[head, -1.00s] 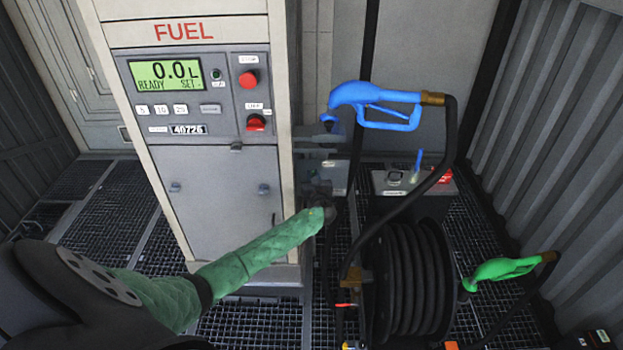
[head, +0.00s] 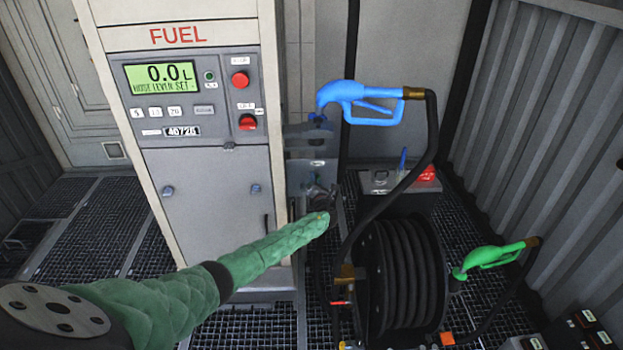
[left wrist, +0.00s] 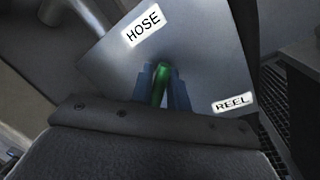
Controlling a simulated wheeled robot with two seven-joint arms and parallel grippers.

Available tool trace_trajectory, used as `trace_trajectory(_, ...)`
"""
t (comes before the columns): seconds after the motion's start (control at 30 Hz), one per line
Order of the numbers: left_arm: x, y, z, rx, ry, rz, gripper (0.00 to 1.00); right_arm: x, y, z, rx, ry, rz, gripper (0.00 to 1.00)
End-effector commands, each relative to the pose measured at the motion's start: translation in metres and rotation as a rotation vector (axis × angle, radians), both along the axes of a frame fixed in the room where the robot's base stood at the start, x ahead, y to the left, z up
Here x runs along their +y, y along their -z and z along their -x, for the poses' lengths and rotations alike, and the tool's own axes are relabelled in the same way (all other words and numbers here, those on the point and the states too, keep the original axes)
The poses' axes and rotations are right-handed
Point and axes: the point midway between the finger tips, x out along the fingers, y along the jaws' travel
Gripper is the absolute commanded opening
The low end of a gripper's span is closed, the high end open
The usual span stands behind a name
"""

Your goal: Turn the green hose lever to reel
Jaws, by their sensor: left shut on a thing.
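The green hose lever (left wrist: 160,84) shows in the left wrist view in front of a grey plate (left wrist: 205,62). The plate has a HOSE label (left wrist: 143,26) at its upper left and a REEL label (left wrist: 233,103) at its lower right. My left gripper (left wrist: 164,76) is shut on the lever, with one blue finger on each side of it. In the head view my left gripper (head: 326,203) is small and dark beside the fuel cabinet's right side, and the lever there cannot be made out. My right gripper is not in view.
The fuel cabinet (head: 205,195) stands left of the gripper; its display (head: 161,77) reads 0.0 L and HOSE LEVER SET. A blue nozzle (head: 365,102), a hose reel (head: 405,275) and a green nozzle (head: 490,257) are to the right. Black hoses run close by.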

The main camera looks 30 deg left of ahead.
Motion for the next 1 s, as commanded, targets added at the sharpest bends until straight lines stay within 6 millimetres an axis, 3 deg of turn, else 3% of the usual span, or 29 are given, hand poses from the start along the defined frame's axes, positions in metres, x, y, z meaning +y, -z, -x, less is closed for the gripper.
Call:
trace_trajectory(0.6, -0.014, 0.034, -0.009, 0.288, -0.001, -0.471, 0.0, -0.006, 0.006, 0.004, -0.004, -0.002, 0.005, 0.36)
trace_trajectory(1.0, -0.015, 0.048, -0.009, 0.386, -0.002, -0.629, 0.0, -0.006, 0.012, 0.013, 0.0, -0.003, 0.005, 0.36)
